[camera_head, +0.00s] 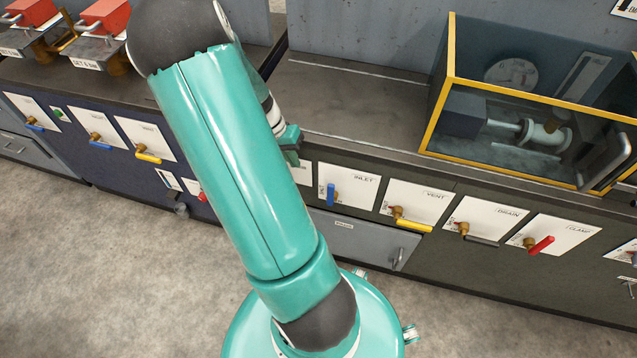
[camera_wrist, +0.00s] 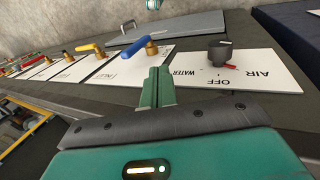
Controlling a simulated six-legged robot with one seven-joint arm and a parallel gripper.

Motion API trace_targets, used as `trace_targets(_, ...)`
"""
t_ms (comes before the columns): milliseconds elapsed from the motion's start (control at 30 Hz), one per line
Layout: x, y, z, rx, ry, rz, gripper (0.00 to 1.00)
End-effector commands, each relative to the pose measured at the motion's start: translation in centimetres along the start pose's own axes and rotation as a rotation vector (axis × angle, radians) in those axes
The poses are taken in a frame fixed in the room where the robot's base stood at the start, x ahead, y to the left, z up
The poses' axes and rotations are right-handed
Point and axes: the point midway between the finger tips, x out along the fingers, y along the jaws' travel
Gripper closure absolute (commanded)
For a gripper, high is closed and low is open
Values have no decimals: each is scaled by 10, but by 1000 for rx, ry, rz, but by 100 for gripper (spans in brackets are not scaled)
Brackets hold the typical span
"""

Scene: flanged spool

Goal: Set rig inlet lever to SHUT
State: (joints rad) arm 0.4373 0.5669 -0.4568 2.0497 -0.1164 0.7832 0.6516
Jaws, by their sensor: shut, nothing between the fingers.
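The blue inlet lever (camera_head: 331,194) sits on a brass valve on the white INLET plate (camera_head: 360,183). In the head view it lies upright along the plate's left part, and the small position labels there are unreadable. In the wrist view the blue lever (camera_wrist: 122,47) extends left from its brass body, beyond my fingers. My gripper (camera_wrist: 157,76) is shut and empty, its fingertips in front of the INLET plate and apart from the lever as far as I can tell. In the head view my gripper (camera_head: 291,145) is mostly hidden behind my arm.
A dark selector knob (camera_wrist: 220,52) on the AIR/OFF/WATER plate stands right of my fingers. The yellow VENT lever (camera_head: 412,223), dark DRAIN lever (camera_head: 481,240) and red CLAMP lever (camera_head: 541,244) follow to the right. A yellow-framed glass case (camera_head: 446,110) stands on the bench. The floor is clear.

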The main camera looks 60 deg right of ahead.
Motion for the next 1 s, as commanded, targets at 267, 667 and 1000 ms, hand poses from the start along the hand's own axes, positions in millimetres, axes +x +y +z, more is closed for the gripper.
trace_targets(267, 24, 0, 1, -1, -4, 3, 100)
trace_targets(667, 103, 0, 1, -1, -4, 2, 100)
trace_targets(1000, 114, 36, 0, -2, 0, -1, 100)
